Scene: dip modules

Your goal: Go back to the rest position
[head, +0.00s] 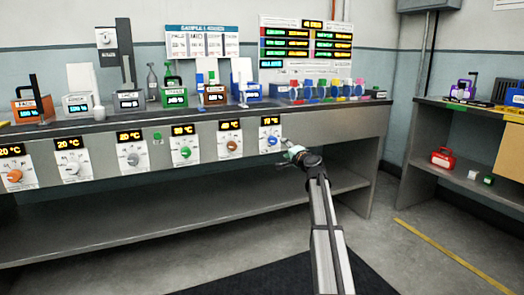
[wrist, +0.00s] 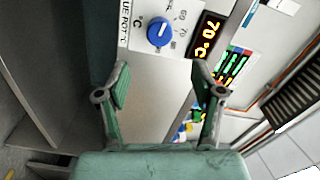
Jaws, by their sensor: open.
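My gripper (wrist: 162,88) is open and empty in the wrist view, its two green fingers spread apart. The blue knob (wrist: 158,32) sits on its white panel beyond the fingertips, apart from them, beside a display (wrist: 208,36) reading 70 °C. In the head view my gripper (head: 289,148) is at the end of my extended arm, close to the bench front. The blue knob (head: 272,141) is just left of it there, under the rightmost display (head: 270,121).
The bench front (head: 345,127) carries several other knobs and displays to the left. Modules such as a green one (head: 174,97) stand on top. A lower shelf (head: 130,225) runs below. A second bench (head: 460,180) stands at right. The floor between the benches (head: 385,225) is clear.

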